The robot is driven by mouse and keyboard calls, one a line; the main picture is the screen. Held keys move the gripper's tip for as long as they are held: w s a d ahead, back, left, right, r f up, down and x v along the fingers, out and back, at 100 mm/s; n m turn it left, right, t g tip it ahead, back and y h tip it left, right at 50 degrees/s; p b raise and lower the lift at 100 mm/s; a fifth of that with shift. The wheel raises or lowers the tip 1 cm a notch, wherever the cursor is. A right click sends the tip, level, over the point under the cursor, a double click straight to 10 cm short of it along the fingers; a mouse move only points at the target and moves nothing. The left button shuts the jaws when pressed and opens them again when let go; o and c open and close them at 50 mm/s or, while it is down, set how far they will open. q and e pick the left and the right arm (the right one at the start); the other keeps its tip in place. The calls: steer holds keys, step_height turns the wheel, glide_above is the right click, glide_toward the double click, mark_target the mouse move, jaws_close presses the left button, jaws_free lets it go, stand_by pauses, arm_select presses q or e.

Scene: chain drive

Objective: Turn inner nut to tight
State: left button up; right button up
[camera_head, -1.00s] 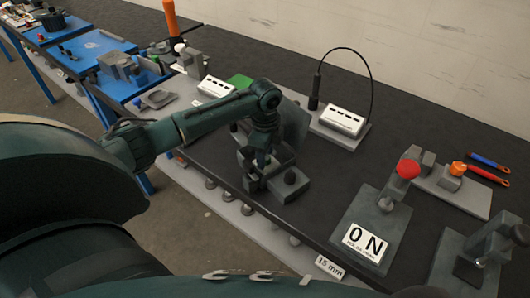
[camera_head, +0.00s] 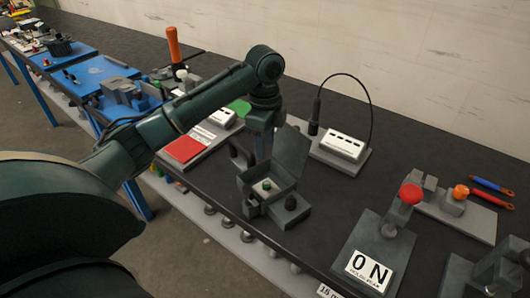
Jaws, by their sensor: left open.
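A grey box (camera_head: 252,203) with its lid (camera_head: 291,150) standing open sits near the table's front edge. Inside it is a pale plate with a small dark green piece (camera_head: 266,185), which may be the inner nut; it is too small to tell how tight it is. My left gripper (camera_head: 262,156) points down just behind and above the box opening, apart from the green piece. It holds nothing that I can see, and its fingers are small and dark. My right gripper is out of view.
A block with a dark knob (camera_head: 291,203) adjoins the box at the right. A red pad (camera_head: 184,149) lies to the left. A white unit (camera_head: 342,145) with a looping cable stands behind.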

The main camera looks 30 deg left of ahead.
mark_target(265, 185)
arm_select(q)
steer(key=shift+r, duration=0.1)
steer(key=f+n, duration=0.6)
steer(key=f+n+p, duration=0.1)
steer(key=f+n, duration=0.5)
steer(key=f, duration=0.1)
steer(key=shift+s+d+f, duration=0.15)
steer(key=shift+s+f, duration=0.05)
steer(key=shift+f, duration=0.05)
stand_by(0.4)
steer(key=shift+c, duration=0.4)
jaws_close()
